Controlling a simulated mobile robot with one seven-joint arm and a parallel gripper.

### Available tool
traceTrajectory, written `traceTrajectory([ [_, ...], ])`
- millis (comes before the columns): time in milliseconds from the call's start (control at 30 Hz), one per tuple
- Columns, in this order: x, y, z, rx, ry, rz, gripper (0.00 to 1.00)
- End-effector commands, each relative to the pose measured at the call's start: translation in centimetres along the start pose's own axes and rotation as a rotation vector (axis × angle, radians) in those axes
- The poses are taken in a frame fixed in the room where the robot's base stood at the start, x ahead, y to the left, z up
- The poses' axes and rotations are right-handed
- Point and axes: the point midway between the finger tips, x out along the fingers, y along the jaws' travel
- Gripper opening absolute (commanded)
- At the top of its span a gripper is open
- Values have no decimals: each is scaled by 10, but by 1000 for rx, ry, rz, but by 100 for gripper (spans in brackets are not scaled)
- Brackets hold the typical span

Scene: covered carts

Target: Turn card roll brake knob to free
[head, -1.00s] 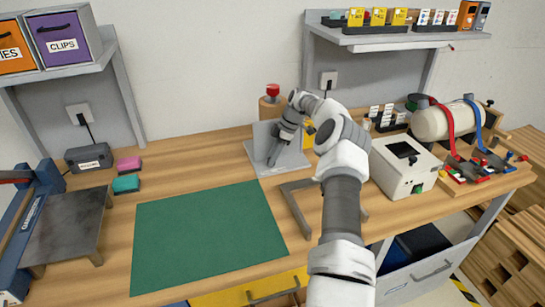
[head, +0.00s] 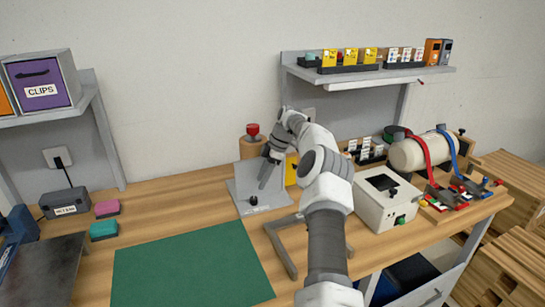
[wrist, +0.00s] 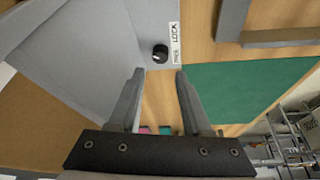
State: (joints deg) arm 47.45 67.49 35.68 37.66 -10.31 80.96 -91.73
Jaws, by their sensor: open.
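A small black brake knob (head: 253,200) sits on the base of the grey bracket stand (head: 243,208), low at its front. In the wrist view the knob (wrist: 160,53) stands beside a white label (wrist: 175,45) reading LOCK and FREE. A pale mark shows on the knob, but I cannot tell which word it points to.
A brown roll (head: 252,147) with a red top (head: 252,130) stands behind the bracket. A grey frame (head: 281,247) lies to its right front, and a white box (head: 380,211) stands further right. A green mat (head: 190,268) covers the bench front.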

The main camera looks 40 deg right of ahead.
Motion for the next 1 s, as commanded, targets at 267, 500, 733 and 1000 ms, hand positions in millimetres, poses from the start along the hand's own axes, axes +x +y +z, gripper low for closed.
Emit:
traceTrajectory([
  [267, -66, 1, -1, 0, -1, 3, 49],
  [500, -95, 0, -1, 0, -1, 0, 49],
  [733, -101, 0, 0, 0, 0, -1, 49],
  [1000, -101, 0, 0, 0, -1, -1, 58],
])
